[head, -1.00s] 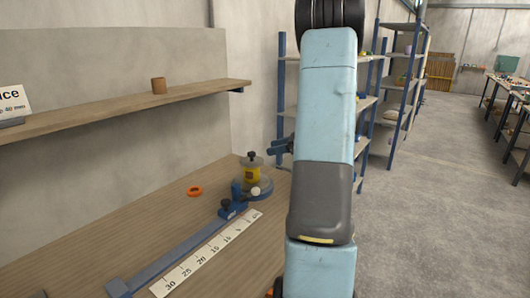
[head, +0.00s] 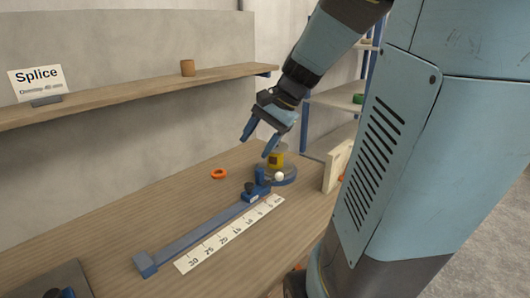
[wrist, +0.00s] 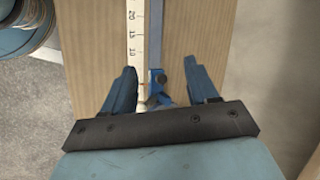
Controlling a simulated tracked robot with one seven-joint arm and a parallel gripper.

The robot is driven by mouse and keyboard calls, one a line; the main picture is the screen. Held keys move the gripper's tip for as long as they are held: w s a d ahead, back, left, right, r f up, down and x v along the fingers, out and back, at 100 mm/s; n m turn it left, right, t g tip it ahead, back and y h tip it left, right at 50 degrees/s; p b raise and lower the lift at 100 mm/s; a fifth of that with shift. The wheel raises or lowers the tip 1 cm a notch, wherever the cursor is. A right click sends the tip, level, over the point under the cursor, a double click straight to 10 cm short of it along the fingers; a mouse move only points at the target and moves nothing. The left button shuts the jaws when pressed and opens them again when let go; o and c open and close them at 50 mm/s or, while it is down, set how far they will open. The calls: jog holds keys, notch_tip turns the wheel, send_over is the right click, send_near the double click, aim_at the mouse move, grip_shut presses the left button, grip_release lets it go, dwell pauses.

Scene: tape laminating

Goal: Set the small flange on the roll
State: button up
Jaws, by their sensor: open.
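My gripper (head: 256,147) is open and empty, above and slightly left of the roll in the head view. In the wrist view my open jaws (wrist: 160,68) frame the blue rail and white scale below; the roll is not clear there.
A blue rail (head: 200,232) and white scale strip (head: 228,237) run along the bench. An orange ring (head: 219,173) lies beside them. A pale wooden panel (head: 337,167) stands right of the roll. A shelf (head: 130,93) runs above. The bench's left part is mostly clear.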

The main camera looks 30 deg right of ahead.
jog(key=s+a+r+n+t+h, duration=0.1)
jog(key=s+a+n+h, duration=0.1)
jog(key=s+n, duration=0.3)
jog(key=s+a+r+n+t+h, duration=0.1)
jog(key=s+a+n+h, duration=0.1)
jog(key=s+n, duration=0.3)
jog(key=shift+s+r+n+t+h, duration=0.3)
jog(key=shift+s+r+t+h, duration=0.1)
jog(key=shift+s+h, duration=0.25)
